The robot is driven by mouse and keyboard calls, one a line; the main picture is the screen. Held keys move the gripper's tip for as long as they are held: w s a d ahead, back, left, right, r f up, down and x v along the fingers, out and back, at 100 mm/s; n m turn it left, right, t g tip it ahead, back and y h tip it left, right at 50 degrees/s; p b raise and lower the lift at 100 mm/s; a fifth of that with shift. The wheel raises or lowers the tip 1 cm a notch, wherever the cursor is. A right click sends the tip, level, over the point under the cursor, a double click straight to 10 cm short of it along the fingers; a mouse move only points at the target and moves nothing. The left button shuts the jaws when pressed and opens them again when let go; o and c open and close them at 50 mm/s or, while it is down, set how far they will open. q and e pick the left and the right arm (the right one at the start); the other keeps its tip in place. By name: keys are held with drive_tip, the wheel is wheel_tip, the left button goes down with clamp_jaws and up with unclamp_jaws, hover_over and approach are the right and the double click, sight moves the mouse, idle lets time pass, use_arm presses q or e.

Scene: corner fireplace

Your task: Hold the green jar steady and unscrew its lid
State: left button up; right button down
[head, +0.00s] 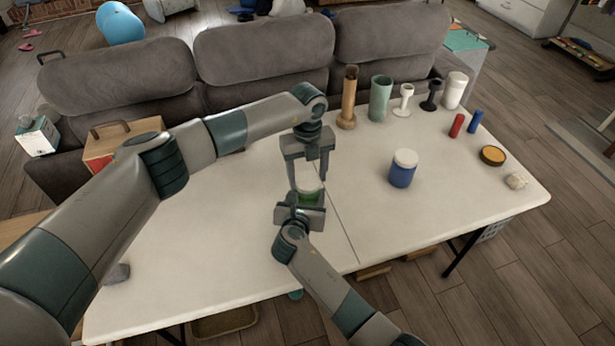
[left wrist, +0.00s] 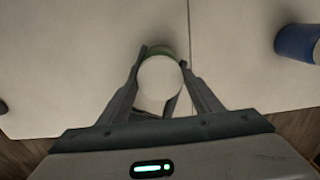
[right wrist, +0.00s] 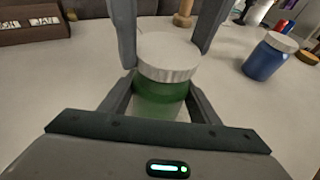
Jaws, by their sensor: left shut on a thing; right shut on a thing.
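The green jar (head: 312,199) stands upright near the middle of the white table, mostly hidden by my grippers in the head view. Its green body (right wrist: 160,97) and white ridged lid (right wrist: 168,58) show clearly in the right wrist view, with the lid sitting on top of the body. My left gripper (head: 308,184) comes down from above and is shut on the lid, one finger on each side; the round lid top also shows in the left wrist view (left wrist: 160,85). My right gripper (head: 300,206) is shut on the body from the near side, below the left fingers.
A blue jar with a white lid (head: 402,172) stands to the right. Several vases and goblets, such as a green cup (head: 380,98), line the back edge. Red (head: 457,125) and blue cylinders, an orange-topped disc (head: 492,156) and a stone (head: 516,181) lie at right. The table's left part is mostly clear.

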sight(307, 180)
use_arm(q)
drive_tip(key=shift+r, duration=0.45)
drive_tip(key=shift+r, duration=1.95)
use_arm(e)
drive_tip(key=c, duration=0.6)
unclamp_jaws()
drive_tip(key=shift+o, duration=0.2)
drive_tip(key=shift+s, duration=0.1)
use_arm(q)
drive_tip(key=shift+f+b, duration=0.35)
drive_tip(key=shift+f, duration=0.05)
use_arm(e)
drive_tip(key=v, duration=1.1)
drive_tip(key=shift+s+r, duration=0.15)
drive_tip(key=shift+s, duration=0.2)
drive_tip(key=shift+a, duration=0.1)
